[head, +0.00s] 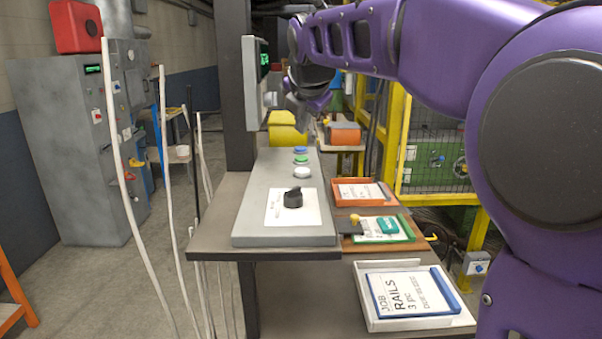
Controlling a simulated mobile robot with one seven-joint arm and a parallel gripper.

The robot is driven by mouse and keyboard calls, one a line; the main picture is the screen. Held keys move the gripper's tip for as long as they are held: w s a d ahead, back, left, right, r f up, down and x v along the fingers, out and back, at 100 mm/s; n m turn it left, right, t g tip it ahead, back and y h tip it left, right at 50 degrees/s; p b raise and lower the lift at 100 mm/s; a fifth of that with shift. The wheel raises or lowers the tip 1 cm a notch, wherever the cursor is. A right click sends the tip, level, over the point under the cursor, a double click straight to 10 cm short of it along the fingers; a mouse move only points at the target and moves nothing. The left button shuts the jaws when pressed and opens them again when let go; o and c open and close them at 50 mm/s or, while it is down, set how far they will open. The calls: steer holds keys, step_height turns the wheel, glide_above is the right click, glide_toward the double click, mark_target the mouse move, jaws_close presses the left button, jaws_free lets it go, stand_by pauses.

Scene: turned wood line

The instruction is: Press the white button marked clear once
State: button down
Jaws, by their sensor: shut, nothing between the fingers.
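A white button (302,172) sits on the sloping grey console (262,185), nearest of a row with a green button (302,161) and a blue button (300,150). No marking on it can be read from here. A grey box (252,80) on the dark post has a green-lit display and a pale knob or button (270,99) on its right face, seen edge-on. My gripper (297,116) is shut and empty. It points down, right of this box and above the far end of the console, apart from the white button in the picture.
A black rotary knob (293,198) on a white label is on the near console. Trays with cards, including a white tray (455,318), lie at the right. A yellow mesh fence (437,130) stands behind. Thin pale rods (118,170) stand left; the floor beyond is partly open.

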steer(key=b, duration=0.4)
glide_above(302, 172)
step_height(302, 172, down, 5)
steer(key=shift+r, duration=0.15)
steer(key=shift+f+b, duration=0.4)
steer(key=shift+f, duration=0.55)
steer(key=shift+f, duration=0.1)
stand_by(0.7)
steer(key=shift+f, duration=0.3)
steer(key=shift+f+b, duration=0.35)
steer(key=shift+f, duration=0.05)
stand_by(0.5)
stand_by(0.4)
steer(key=shift+r+p, duration=0.8)
steer(key=shift+p, duration=0.05)
